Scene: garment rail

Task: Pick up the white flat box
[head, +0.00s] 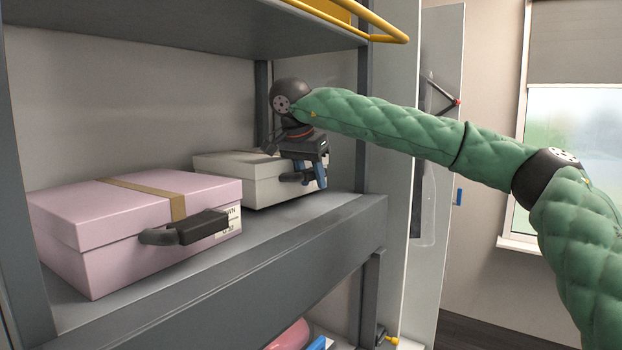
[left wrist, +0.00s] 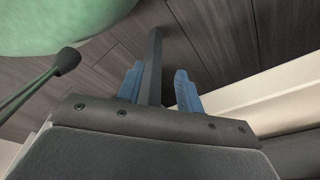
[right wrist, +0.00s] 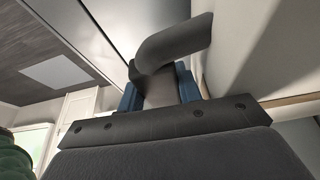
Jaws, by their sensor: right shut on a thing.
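The white flat box (head: 245,190) sits on the grey shelf, behind and right of a pink box. My right gripper (head: 312,178) is at its front right side and covers part of that face. In the right wrist view my right gripper (right wrist: 160,92) is shut on the box's dark curved handle (right wrist: 172,45), with a blue finger on each side. My left gripper (left wrist: 160,90) shows only in the left wrist view. Its blue fingers are apart, with a dark post beyond them and nothing visibly held.
The pink box (head: 95,235) with a tan strap and dark handle stands left on the same shelf (head: 300,225). An upper shelf (head: 190,25) with a yellow rail (head: 365,22) hangs above. A dark upright (head: 362,130) stands at the right end.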

